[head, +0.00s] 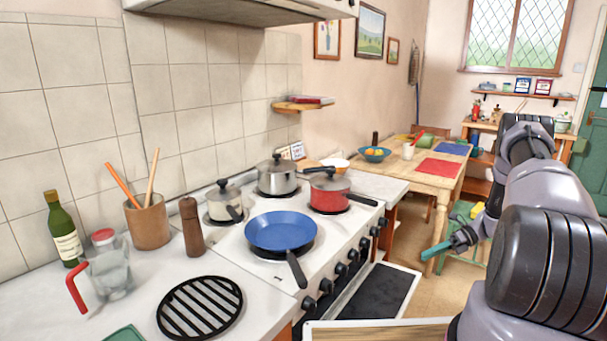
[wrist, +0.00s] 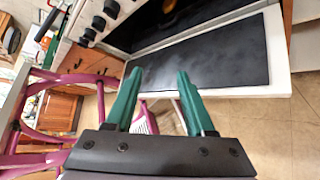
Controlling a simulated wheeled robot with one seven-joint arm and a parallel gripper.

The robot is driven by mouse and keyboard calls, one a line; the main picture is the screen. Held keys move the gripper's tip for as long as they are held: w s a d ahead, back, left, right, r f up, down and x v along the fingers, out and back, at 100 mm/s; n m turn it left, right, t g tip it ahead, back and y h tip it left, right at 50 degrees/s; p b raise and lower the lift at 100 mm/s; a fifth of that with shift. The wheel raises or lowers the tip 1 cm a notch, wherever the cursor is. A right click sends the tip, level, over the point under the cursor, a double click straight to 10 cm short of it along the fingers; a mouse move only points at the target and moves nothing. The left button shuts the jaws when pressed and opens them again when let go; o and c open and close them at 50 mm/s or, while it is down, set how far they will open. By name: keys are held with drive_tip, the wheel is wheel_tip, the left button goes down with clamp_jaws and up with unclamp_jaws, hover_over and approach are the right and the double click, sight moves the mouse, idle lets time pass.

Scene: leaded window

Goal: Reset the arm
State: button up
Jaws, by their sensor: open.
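My gripper (head: 445,245) is at the right in the head view, out in the air over the floor to the right of the stove. Its two teal fingers are apart in the wrist view (wrist: 158,85), with nothing between them. My grey arm reaches in from the right edge of the head view. In the wrist view the open oven door (wrist: 205,60), a dark panel with a white border, lies beyond the fingertips. The oven door also shows in the head view (head: 385,292), to the left of my gripper.
A set dining table (head: 390,172) stands behind my gripper. Magenta tubing (wrist: 42,135) fills the left of the wrist view. Tiled floor is bare at right (wrist: 285,135).

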drive_tip(key=s+a+r+n+h, duration=0.1)
drive_tip(key=a+r+n+h, duration=0.2)
drive_tip(key=r, duration=0.8)
drive_tip(key=a+r+n+h, duration=0.1)
drive_tip(key=a+r+n, duration=0.3)
drive_tip(key=r, duration=0.8)
drive_tip(key=s+a+r+n+h, duration=0.15)
drive_tip(key=r+n, duration=0.35)
drive_tip(key=r, duration=0.6)
drive_tip(key=s+a+r+n+t+h, duration=0.3)
drive_tip(key=s+a+r+n, duration=0.25)
drive_tip(key=s+r, duration=0.45)
drive_tip(key=s+a+r+n+t+h, duration=0.1)
drive_tip(key=s+r+n+t, duration=0.1)
drive_tip(key=s, duration=0.5)
drive_tip(key=s+a+r+n+t+h, duration=0.1)
drive_tip(key=s+a+r+n+t, duration=0.1)
drive_tip(key=s+r+n, duration=0.2)
drive_tip(key=s+n, duration=0.1)
drive_tip(key=s, duration=0.2)
drive_tip(key=shift+s+a+r+t, duration=0.2)
drive_tip(key=shift+s+r+t, duration=0.05)
drive_tip(key=shift+r+t, duration=0.15)
